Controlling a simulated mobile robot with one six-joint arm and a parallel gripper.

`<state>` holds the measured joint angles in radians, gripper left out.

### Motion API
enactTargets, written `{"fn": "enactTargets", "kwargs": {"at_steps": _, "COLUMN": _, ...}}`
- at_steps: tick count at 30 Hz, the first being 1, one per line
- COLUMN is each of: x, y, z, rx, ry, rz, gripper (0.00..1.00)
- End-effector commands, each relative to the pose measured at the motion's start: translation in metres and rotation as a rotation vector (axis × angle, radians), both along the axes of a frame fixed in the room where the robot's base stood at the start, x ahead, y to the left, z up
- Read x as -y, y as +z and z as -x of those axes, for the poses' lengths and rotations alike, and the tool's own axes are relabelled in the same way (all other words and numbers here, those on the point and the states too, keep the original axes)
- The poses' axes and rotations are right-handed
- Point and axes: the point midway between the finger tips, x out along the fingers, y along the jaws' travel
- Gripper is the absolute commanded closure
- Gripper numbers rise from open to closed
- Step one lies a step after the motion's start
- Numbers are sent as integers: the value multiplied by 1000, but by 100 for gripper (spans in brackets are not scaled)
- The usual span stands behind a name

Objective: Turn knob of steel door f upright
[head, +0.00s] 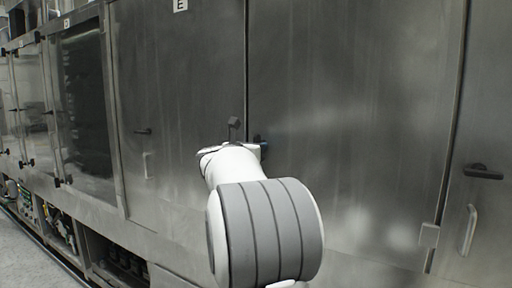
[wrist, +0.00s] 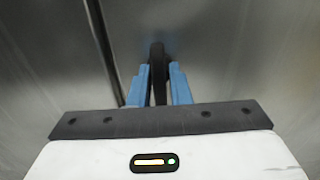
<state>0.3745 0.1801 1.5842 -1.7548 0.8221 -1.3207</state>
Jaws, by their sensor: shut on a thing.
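The knob (wrist: 157,58) is a dark handle on a grey steel door, in the middle of the wrist view. It points along the picture's vertical there. My gripper (wrist: 159,82) has its blue fingers on both sides of the knob and is shut on it. In the head view my gripper (head: 262,142) reaches the steel door (head: 350,110) just right of the door labelled E. My own arm hides the knob there, so I cannot tell its tilt from that view. No F label shows.
Door E (head: 180,80) has a dark knob (head: 143,131) and a pale pull handle (head: 148,165). At the right is another door with a black knob (head: 483,171) and a pull handle (head: 468,229). A hinge (head: 429,235) sits beside it. Floor shows at lower left.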

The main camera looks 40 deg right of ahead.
Motion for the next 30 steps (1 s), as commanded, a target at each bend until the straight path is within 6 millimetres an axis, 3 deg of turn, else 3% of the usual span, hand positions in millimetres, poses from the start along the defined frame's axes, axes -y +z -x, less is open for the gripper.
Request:
{"fn": "enactTargets", "kwargs": {"at_steps": 6, "x": 1, "y": -3, "z": 0, "rx": -3, "ry": -2, "rz": -3, "gripper": 100}}
{"fn": "enactTargets", "kwargs": {"at_steps": 7, "x": 1, "y": -3, "z": 0, "rx": -3, "ry": -2, "rz": -3, "gripper": 82}}
{"fn": "enactTargets", "kwargs": {"at_steps": 12, "x": 0, "y": -2, "z": 0, "rx": -2, "ry": -1, "rz": -2, "gripper": 68}}
{"fn": "enactTargets", "kwargs": {"at_steps": 22, "x": -6, "y": -1, "z": 2, "rx": 1, "ry": 2, "rz": -1, "gripper": 67}}
{"fn": "enactTargets", "kwargs": {"at_steps": 30, "x": -48, "y": -3, "z": 19, "rx": 1, "ry": 3, "rz": -2, "gripper": 67}}
